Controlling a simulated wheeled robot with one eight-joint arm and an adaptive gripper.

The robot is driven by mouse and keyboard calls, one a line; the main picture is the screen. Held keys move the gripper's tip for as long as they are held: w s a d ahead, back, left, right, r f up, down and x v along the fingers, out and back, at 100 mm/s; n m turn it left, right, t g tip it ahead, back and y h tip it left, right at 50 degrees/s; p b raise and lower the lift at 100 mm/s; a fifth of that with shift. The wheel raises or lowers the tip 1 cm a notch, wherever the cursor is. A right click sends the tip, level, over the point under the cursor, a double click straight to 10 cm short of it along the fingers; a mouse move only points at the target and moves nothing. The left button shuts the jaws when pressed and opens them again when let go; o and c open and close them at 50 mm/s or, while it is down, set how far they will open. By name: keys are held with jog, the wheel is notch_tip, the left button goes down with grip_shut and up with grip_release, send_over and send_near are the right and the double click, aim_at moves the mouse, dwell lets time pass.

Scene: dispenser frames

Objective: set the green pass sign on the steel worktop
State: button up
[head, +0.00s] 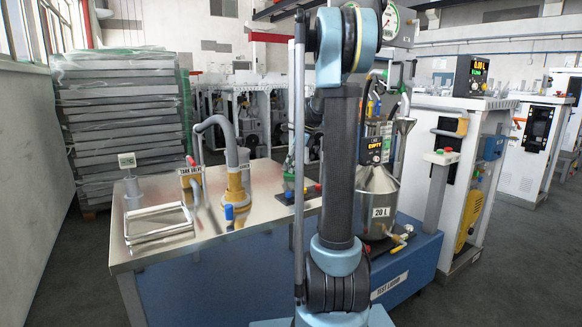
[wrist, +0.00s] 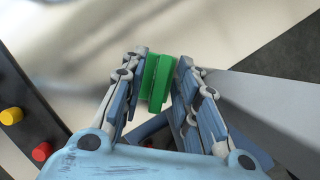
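The green pass sign (wrist: 158,80) shows in the wrist view as a small green block between the two fingers of my gripper (wrist: 160,82). The fingers are closed against its two sides. Its face and any lettering cannot be read from here. The steel worktop (head: 255,208) is a shiny slab on a blue cabinet, left of my arm in the head view. A bright, blurred metal surface (wrist: 75,40) lies beyond the sign in the wrist view. In the head view my arm hides most of the gripper, and I cannot make out the sign clearly.
A dark button strip (wrist: 30,110) lies left of my gripper.

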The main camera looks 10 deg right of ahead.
jog(key=v, duration=1.2)
dwell(0.4)
